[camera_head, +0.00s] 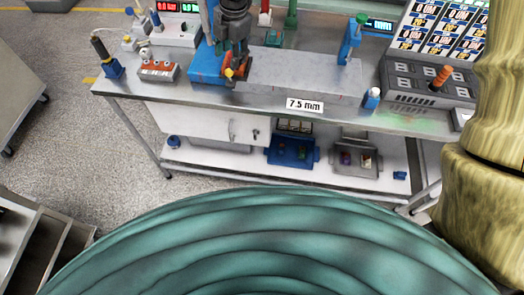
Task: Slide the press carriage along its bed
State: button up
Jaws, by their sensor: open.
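The press bed (305,76) is a long grey block on the workbench, with a "7.5 mm" label on the bench edge in front of it. The blue press carriage (205,66) is at the bed's left end. A small orange and yellow knob (229,74) shows at the carriage's front right. My gripper (236,58) is dark grey, points down from the top edge, and is open just above and behind the knob. It hides part of the carriage. I cannot tell whether its fingers touch anything.
A blue post with a green top (350,42) stands behind the bed's right end. A grey socket box with an orange handle (428,84) is to the right. A terminal block (158,70) sits left of the carriage. Blue and grey bins (292,150) are on the lower shelf.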

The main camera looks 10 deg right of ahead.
jog(key=s+d+f+m+g+y, duration=0.1)
jog(key=s+d+f+m, duration=0.1)
jog(key=s+f+m, duration=0.4)
jog(key=s+d+f+m+g+y, duration=0.1)
jog(key=s+d+f+m, duration=0.2)
jog(key=s+f+m, duration=0.4)
jog(key=shift+s+d+f+m, duration=0.3)
jog(key=shift+s+f, duration=2.2)
jog(key=shift+f, duration=3.55)
jog(key=shift+f, duration=0.1)
jog(key=shift+c, duration=0.2)
